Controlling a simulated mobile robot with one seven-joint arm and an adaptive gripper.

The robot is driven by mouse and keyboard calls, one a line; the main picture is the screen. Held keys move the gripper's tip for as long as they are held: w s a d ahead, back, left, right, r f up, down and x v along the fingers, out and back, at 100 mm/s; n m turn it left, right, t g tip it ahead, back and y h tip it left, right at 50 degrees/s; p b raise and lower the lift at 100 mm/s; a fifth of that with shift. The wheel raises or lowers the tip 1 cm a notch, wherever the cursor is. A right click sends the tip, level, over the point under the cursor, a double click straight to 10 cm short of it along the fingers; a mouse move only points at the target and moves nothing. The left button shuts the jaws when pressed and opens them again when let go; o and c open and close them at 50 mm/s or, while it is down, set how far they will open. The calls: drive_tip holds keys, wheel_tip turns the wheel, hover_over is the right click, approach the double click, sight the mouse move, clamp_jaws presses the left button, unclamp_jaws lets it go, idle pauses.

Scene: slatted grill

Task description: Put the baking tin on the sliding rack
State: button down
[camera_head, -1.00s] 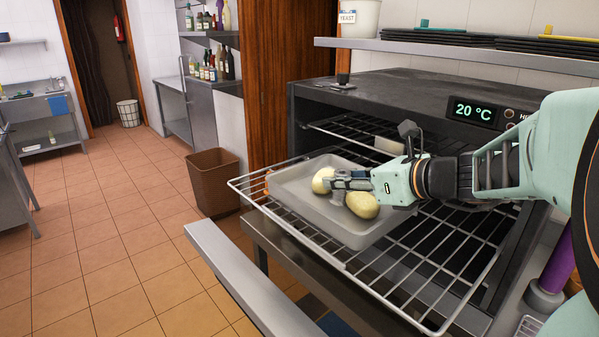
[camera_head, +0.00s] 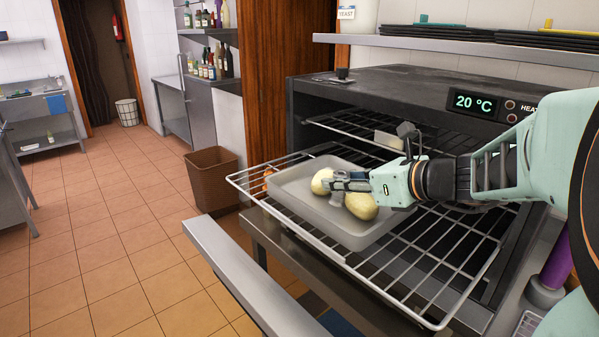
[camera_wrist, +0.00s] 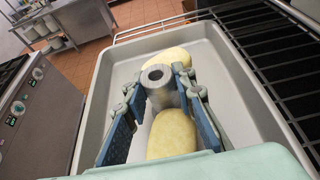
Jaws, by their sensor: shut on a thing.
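The grey baking tin (camera_head: 350,229) lies level over the front left part of the pulled-out wire sliding rack (camera_head: 410,278). It appears to rest on the wires; a small gap cannot be ruled out. Two pale yellow rounded lumps (camera_head: 362,206) lie in the tin. My gripper (camera_head: 338,181) reaches over the tin from the right. In the wrist view its fingers are closed around a grey upright hollow cylinder (camera_wrist: 158,95) between the lumps. Whether the cylinder is part of the tin cannot be told.
The dark oven (camera_head: 385,92) stands open behind, with another rack inside. A grey metal bar (camera_head: 240,275) lies in front of the rack. The rack's right part is bare. A brown bin (camera_head: 211,180) stands on the floor at left.

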drive_tip(key=shift+f+b, duration=0.45)
drive_tip(key=shift+f, duration=0.1)
drive_tip(key=shift+f, duration=0.1)
drive_tip(key=c, duration=1.9)
unclamp_jaws()
drive_tip(key=o, duration=0.4)
drive_tip(key=shift+f, duration=0.1)
wheel_tip(320, 180, up, 9)
drive_tip(key=p, duration=0.8)
